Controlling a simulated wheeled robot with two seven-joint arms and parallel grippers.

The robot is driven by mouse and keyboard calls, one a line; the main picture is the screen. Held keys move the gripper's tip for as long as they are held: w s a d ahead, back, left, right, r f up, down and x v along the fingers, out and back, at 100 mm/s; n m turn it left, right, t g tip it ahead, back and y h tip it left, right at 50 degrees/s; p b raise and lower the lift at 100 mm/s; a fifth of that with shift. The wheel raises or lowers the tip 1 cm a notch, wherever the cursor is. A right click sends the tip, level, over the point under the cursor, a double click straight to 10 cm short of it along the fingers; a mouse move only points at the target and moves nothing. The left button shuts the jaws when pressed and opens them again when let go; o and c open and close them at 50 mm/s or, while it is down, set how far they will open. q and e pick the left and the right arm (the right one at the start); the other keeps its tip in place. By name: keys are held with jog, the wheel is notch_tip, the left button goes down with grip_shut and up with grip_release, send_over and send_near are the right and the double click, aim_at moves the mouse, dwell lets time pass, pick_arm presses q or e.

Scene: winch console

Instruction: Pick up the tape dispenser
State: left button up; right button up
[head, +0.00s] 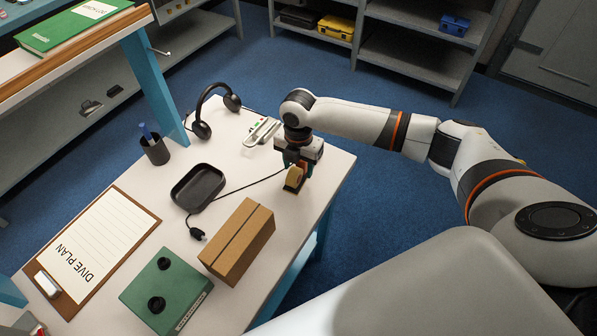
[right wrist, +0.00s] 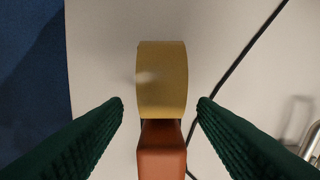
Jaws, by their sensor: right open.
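The tape dispenser (head: 293,179) stands on the white table near its right edge, partly hidden by my right gripper in the head view. In the right wrist view its tan tape roll (right wrist: 162,80) and orange-red body (right wrist: 162,150) lie between the fingers. My right gripper (head: 298,166) points down over it. Its green ribbed fingers (right wrist: 160,103) are open, one on each side of the dispenser, with a gap on both sides. My left gripper is not in view.
A cardboard box (head: 238,243) lies close by, nearer the front. Headphones (head: 216,107), a pen cup (head: 154,150), a clipboard (head: 95,240) and a green control box (head: 165,293) also occupy the table (head: 325,178).

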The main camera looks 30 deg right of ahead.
aim_at(298, 167)
jog(key=shift+w+f, duration=0.1)
jog(key=shift+f, duration=0.65)
jog(key=c, duration=1.1)
jog(key=shift+r, duration=0.15)
jog(key=shift+c, duration=0.2)
notch_tip(298, 167, up, 10)
